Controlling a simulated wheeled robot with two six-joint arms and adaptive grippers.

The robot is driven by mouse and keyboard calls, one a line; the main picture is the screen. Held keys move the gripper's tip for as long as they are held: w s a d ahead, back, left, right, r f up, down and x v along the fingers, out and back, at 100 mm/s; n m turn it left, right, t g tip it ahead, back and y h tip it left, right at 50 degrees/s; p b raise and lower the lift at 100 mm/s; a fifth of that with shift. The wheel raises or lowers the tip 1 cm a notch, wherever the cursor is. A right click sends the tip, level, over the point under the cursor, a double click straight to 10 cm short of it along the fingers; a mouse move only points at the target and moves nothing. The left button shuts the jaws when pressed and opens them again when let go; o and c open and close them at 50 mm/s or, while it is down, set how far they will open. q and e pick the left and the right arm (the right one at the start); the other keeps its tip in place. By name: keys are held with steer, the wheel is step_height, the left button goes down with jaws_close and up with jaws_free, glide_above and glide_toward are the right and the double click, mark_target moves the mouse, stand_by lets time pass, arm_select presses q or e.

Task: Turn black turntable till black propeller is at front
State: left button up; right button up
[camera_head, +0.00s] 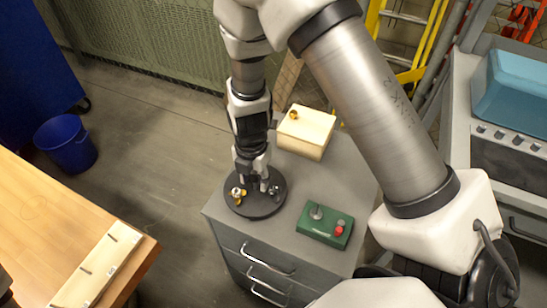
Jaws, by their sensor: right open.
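The black turntable (255,208) is a round disc on top of the grey drawer cabinet. A gold-coloured propeller (238,194) sits on its left side. A small grey-dark item (275,190) sits near its right edge; I cannot tell whether this is the black propeller. My right gripper (256,184) points down over the middle and back of the disc, its open fingers close to the surface. It hides that part of the disc, and I cannot tell whether the fingers touch anything. My left gripper does not show.
A green control box (325,226) with a grey knob and red button stands right of the turntable. A cream box (304,132) with a small brass piece on top stands behind. A wooden table (50,225) is at left, a blue bucket (67,145) beyond it.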

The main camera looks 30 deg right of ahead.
jaws_close()
steer(key=shift+n+b, duration=0.3)
steer(key=shift+b, duration=0.15)
steer(key=shift+f+n+b, duration=0.1)
steer(key=shift+n+b, duration=0.9)
steer(key=shift+b, duration=0.05)
steer(key=shift+n, duration=0.5)
steer(key=shift+b, duration=0.35)
